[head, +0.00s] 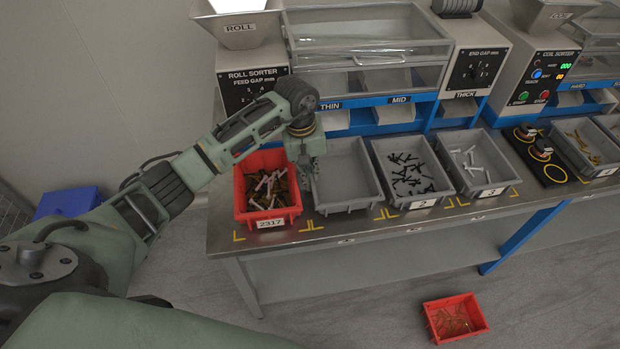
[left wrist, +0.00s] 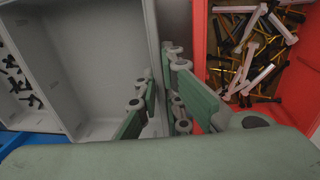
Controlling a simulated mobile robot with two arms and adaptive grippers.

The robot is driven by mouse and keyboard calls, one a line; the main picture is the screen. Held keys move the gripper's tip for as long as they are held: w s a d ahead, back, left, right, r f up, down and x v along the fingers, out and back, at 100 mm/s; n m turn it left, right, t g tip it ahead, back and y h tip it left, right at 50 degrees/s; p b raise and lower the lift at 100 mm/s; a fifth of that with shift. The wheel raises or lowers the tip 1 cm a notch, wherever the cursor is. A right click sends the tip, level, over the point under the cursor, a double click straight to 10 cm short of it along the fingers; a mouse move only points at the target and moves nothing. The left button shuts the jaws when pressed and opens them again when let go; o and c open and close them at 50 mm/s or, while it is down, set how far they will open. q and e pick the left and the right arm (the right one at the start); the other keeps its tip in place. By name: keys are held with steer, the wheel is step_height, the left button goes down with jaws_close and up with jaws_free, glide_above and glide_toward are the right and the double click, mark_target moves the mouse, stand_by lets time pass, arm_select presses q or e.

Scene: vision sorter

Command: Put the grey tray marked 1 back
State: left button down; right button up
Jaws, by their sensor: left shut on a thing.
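An empty grey tray (head: 345,183) stands on the bench between the red tray and the grey tray marked 2. No number shows on the empty tray in the head view. My left gripper (head: 310,170) reaches down at its left side wall. In the left wrist view the fingers (left wrist: 163,88) are shut on this wall of the grey tray (left wrist: 100,55), one finger on each side, close beside the red tray. My right gripper is not in view.
A red tray (head: 262,222) labelled 2317 holds mixed bolts. Grey trays marked 2 (head: 418,204) and 3 (head: 489,190) stand to the right. Yellow corner marks (head: 312,226) line the bench's front edge. The sorter (head: 380,112) stands behind. Another red tray (head: 456,335) lies on the floor.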

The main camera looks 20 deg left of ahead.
arm_select(q)
step_height(320, 180, down, 2)
steer(key=shift+w+f+b, duration=0.1)
steer(key=shift+f+b, duration=0.1)
steer(key=shift+b, duration=0.1)
steer(key=shift+r, duration=0.15)
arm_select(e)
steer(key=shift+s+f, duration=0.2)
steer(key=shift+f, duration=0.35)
arm_select(q)
steer(key=c, duration=2.4)
jaws_free()
steer(key=shift+f, duration=0.2)
steer(key=shift+o, duration=1.1)
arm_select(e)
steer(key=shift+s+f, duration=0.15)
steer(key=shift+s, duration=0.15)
arm_select(q)
steer(key=shift+r, duration=0.15)
